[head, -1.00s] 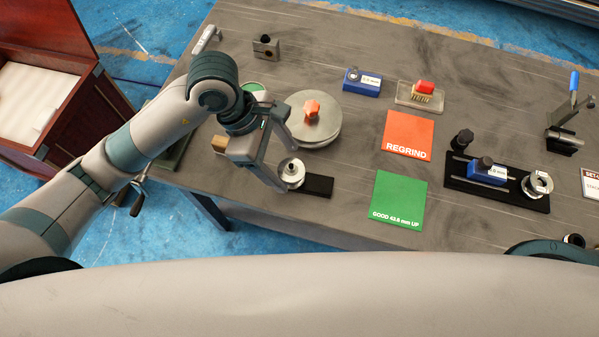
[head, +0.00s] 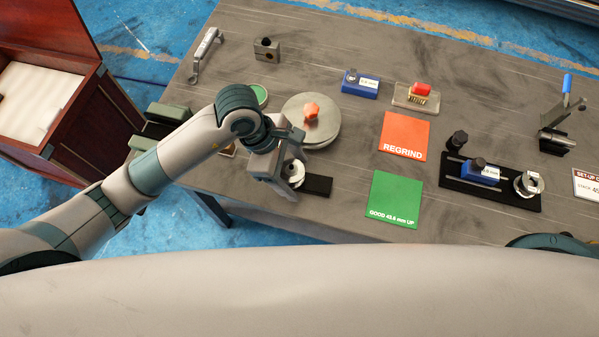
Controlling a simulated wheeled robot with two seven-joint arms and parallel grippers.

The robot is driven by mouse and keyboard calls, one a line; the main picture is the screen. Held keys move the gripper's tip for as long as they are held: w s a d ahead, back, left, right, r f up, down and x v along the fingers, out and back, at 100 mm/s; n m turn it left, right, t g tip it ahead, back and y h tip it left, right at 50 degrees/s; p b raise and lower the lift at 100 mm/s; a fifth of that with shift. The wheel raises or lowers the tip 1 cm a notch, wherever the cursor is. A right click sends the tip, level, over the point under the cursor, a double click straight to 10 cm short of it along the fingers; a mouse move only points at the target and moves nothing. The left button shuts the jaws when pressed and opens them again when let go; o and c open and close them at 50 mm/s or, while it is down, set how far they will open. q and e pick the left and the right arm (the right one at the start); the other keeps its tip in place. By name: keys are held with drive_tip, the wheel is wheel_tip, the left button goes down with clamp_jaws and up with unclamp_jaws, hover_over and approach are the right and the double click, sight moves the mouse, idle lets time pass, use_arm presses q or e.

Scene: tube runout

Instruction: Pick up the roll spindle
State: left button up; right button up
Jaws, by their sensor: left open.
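The roll spindle appears to be the small silver flanged part (head: 297,174) by the near edge of the table, beside a black block (head: 318,185). My left gripper (head: 286,176) is open over and around its left side and hides part of it. I cannot tell whether the fingers touch it. My right gripper is not in view; only a teal joint of that arm shows at the lower right.
A round grey plate (head: 325,132) with an orange knob (head: 312,111) stands just behind my left gripper. A red REGRIND mat (head: 404,134) and a green GOOD mat (head: 396,198) lie to the right. A black fixture (head: 510,198) stands further right.

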use_arm(q)
drive_tip(key=shift+d+f, duration=0.2)
drive_tip(key=shift+f, duration=0.4)
clamp_jaws()
drive_tip(key=shift+r, duration=0.1)
